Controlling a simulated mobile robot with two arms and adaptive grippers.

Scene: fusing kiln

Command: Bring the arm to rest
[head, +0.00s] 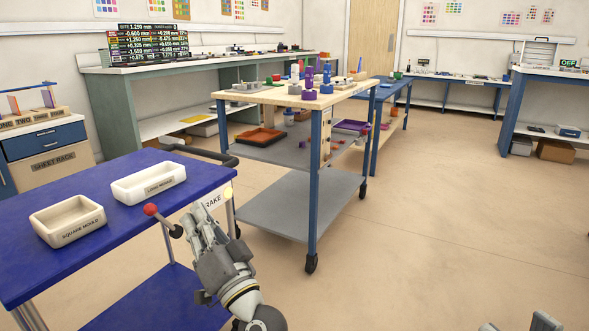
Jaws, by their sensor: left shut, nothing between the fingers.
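My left gripper (204,216) is shut and empty. It points up and away, just in front of the right edge of the blue cart (100,182). Its fingers appear close to the red-knobbed lever (151,210) and the cart's "BRAKE" label (213,200); I cannot tell whether they touch anything. Small grey parts, likely of my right gripper (520,326), show at the bottom right edge. Most of it is cut off, so its jaw state is unclear.
A square mould (67,221) and a long mould (148,183) sit on the cart. A wheeled wooden-topped table (275,97) with several coloured items stands beyond. Workbenches line the walls. The floor (430,220) at centre right is clear.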

